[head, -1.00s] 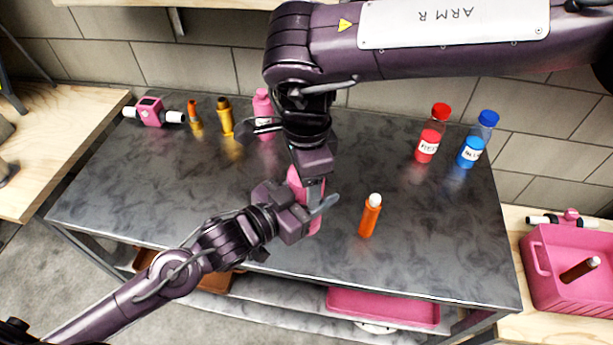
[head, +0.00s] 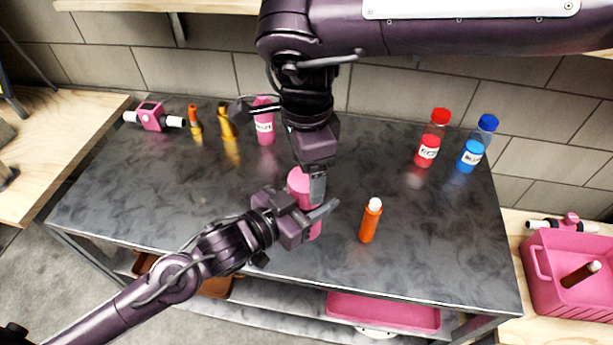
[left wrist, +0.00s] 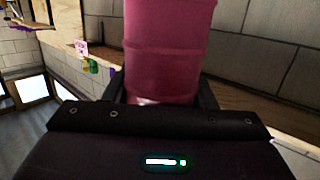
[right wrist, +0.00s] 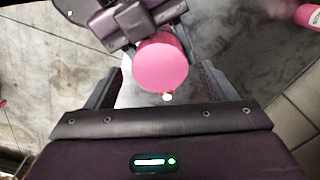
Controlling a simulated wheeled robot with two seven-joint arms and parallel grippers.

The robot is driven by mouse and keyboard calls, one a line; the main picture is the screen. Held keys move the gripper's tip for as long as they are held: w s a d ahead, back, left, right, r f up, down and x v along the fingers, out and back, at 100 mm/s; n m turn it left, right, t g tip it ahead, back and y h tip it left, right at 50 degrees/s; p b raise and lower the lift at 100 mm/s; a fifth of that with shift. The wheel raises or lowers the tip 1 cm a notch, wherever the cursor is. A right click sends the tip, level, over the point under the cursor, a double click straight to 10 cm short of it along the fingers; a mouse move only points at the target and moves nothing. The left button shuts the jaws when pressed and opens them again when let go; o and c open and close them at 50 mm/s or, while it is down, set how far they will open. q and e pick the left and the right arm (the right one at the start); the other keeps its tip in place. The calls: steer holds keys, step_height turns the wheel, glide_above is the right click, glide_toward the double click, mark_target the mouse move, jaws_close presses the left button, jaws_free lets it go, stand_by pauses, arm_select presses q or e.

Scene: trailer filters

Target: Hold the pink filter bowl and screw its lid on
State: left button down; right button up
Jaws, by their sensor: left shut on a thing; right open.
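The pink filter bowl (head: 315,230) stands upright above the dark table, largely hidden by my grippers in the head view. Its pink body fills the middle of the left wrist view (left wrist: 168,50). My left gripper (head: 318,212) is shut on the bowl from the side.
An orange cylinder with a white tip (head: 368,222) stands just right of the grippers. A pink bottle (head: 264,122), gold and orange fittings and a pink valve housing (head: 151,117) are at back left. Red (head: 431,142) and blue (head: 474,150) bottles stand back right.

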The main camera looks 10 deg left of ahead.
mark_target(307, 178)
steer(key=shift+r, duration=0.15)
steer(key=shift+w+r+n, duration=0.1)
steer(key=shift+r+n, duration=0.3)
steer(key=shift+r, duration=0.05)
steer(key=shift+c, duration=0.4)
step_height(307, 178, up, 3)
steer(key=shift+f+n, duration=0.2)
steer(key=shift+n, duration=1)
steer(key=shift+f, duration=0.1)
steer(key=shift+f, duration=3.95)
